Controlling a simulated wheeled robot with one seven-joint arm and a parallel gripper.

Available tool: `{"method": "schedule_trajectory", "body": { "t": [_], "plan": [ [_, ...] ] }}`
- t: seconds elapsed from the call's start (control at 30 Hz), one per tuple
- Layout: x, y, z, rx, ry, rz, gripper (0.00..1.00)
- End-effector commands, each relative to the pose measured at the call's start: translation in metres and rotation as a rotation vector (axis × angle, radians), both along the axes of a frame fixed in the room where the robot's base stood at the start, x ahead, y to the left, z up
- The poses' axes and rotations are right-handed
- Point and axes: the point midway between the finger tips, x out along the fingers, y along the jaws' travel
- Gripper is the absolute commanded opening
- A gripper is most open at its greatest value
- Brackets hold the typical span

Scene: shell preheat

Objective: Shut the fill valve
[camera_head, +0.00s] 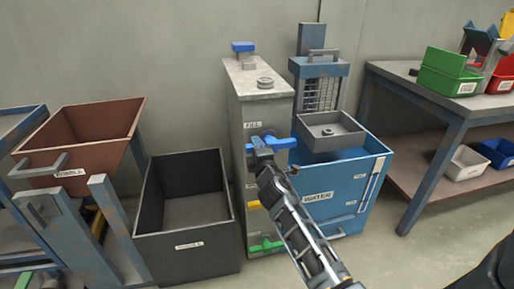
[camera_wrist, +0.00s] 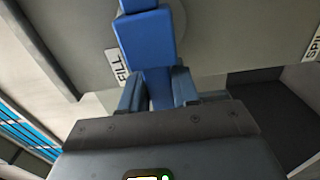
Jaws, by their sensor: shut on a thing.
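The fill valve's blue handle (camera_head: 285,143) is on the front of the grey column (camera_head: 258,110), just below the FILL label (camera_head: 253,125). In the head view it lies about level across the column. My gripper (camera_head: 264,147) is at the handle, shut on it, and hides part of it. In the wrist view the blue handle (camera_wrist: 147,40) runs up from between my gripper's fingers (camera_wrist: 158,88), with the FILL label (camera_wrist: 117,66) to its left.
A yellow handle (camera_head: 253,205) and a green handle (camera_head: 265,243) sit lower on the column. A blue WATER tank (camera_head: 345,195) with a grey tray (camera_head: 331,131) stands right. A black bin (camera_head: 188,250) and a brown hopper (camera_head: 85,143) stand left. A workbench (camera_head: 400,80) is far right.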

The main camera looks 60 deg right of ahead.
Motion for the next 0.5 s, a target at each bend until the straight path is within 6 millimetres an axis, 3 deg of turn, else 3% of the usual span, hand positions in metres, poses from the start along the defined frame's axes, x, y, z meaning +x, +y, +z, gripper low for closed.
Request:
{"method": "schedule_trajectory", "body": {
  "t": [0.3,0.33,0.5],
  "plan": [
    [0.0001,0.0012,-0.0024,-0.004,0.009,0.002,0.00],
    [0.0001,0.0012,-0.0024,-0.004,0.009,0.002,0.32],
    [0.0001,0.0008,-0.0017,-0.003,0.007,0.002,0.48]
  ]
}}
